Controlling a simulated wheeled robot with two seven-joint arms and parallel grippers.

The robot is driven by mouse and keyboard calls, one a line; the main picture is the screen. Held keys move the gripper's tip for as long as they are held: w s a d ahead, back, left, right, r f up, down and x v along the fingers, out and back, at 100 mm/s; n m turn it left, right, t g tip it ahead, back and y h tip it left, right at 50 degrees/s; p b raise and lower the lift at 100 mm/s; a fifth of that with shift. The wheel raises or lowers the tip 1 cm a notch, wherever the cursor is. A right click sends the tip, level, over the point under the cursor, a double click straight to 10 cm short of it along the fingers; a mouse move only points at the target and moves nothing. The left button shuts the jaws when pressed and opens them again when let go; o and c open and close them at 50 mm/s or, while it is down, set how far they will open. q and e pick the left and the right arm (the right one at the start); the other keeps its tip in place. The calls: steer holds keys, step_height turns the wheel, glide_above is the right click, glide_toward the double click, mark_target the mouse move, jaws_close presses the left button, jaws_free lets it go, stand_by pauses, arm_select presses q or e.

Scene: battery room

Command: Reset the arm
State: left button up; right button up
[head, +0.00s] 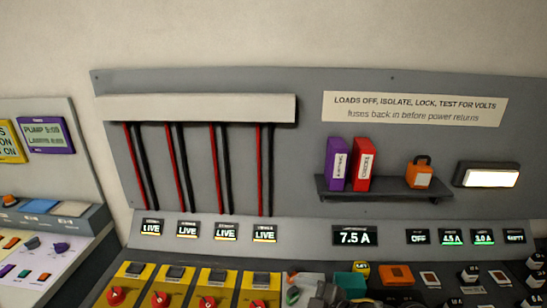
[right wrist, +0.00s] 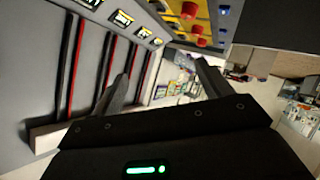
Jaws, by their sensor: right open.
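My right gripper (right wrist: 165,72) shows in the right wrist view with its two dark fingers spread apart and nothing between them. The grey wall panel with its cables lies to the left of the fingers in that view, and the yellow switch units are beyond the fingertips. In the head view, a dark, partly cut-off shape (head: 325,296) is at the bottom middle; I cannot tell whether it is part of my arm. My left gripper is in neither view.
The panel (head: 310,205) carries red and black cables, several "LIVE" displays (head: 152,228) and a "7.5 A" display (head: 355,236). Yellow switch units (head: 210,289) with red knobs sit below.

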steer(key=s+d+f+m+g+h, duration=0.2)
steer(key=s+d+f+m+h, duration=0.1)
steer(key=s+d+f+m, duration=0.4)
steer(key=s+d+f+m+g+h, duration=0.1)
steer(key=s+d+f+m+h, duration=0.25)
steer(key=s+d, duration=0.4)
steer(key=s+d+f+m+g+h, duration=0.25)
steer(key=s+d+f+m, duration=0.2)
steer(key=s, duration=0.55)
step_height(320, 180, down, 34)
steer(key=s+b, duration=0.1)
steer(key=b, duration=0.5)
steer(key=s+d+f+n+g+h+b, duration=0.1)
steer(key=s+d+f+b, duration=0.2)
steer(key=s+f, duration=1.2)
step_height(320, 180, down, 3)
steer(key=shift+s+f+b, duration=0.1)
steer(key=shift+s+b, duration=0.3)
steer(key=shift+b, duration=0.2)
steer(key=shift+g, duration=0.25)
